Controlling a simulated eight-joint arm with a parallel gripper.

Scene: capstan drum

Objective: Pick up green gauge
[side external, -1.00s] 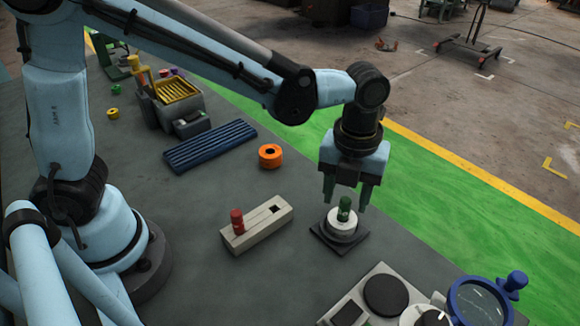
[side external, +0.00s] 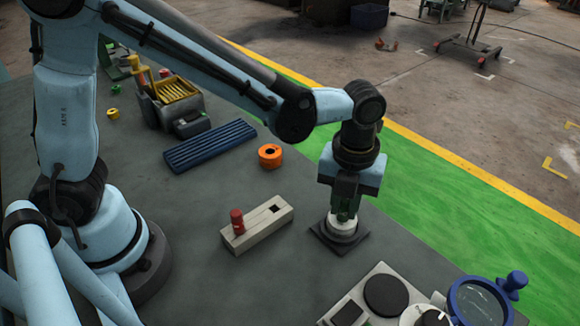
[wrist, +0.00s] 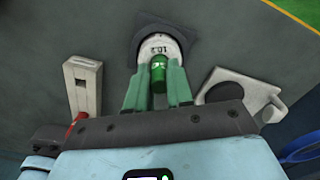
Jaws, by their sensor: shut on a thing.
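The green gauge (wrist: 159,72) is a small upright cylinder standing in the white top of a round drum (wrist: 152,47) on a dark square base (side external: 326,240). My gripper (side external: 345,208) points down over it and is shut on the green gauge, with a finger on either side in the wrist view (wrist: 158,82). In the side view the green gauge (side external: 343,215) is mostly hidden between the fingers. It still appears to be at the drum; I cannot tell whether it is lifted at all.
A beige block (side external: 262,223) with a red gauge (side external: 237,221) and an empty square hole stands left of the drum. A panel with dials (side external: 385,295) and a blue-rimmed magnifier (side external: 480,302) are at front right.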

